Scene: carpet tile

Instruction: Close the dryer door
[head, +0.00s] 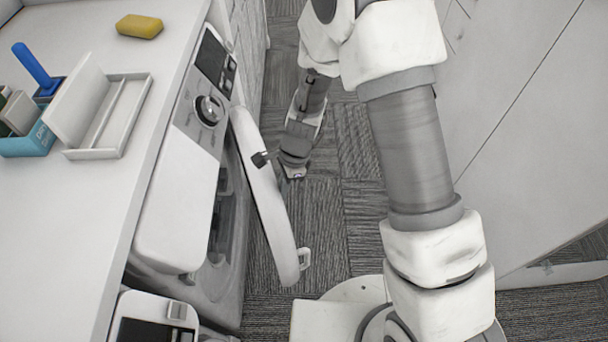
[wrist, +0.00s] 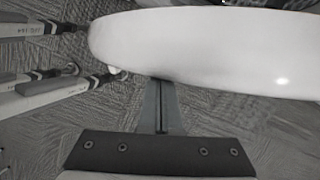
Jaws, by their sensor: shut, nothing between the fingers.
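The dryer (head: 230,200) stands under the counter at left in the head view. Its white door (head: 265,195) is swung open, showing edge-on, with a gap to the dark drum opening. A small white latch-like piece (head: 304,258) sticks out near its lower end. In the wrist view the door (wrist: 205,50) crosses the top as a broad white curved panel. My gripper (wrist: 161,84) is shut and empty, its fingertips at the door's lower edge; I cannot tell whether they touch.
The white counter (head: 95,190) holds a yellow sponge (head: 139,26), a white tray (head: 121,118) and a blue holder (head: 30,141). White cabinets (head: 530,120) line the right side. Carpeted floor (head: 345,215) lies open between them.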

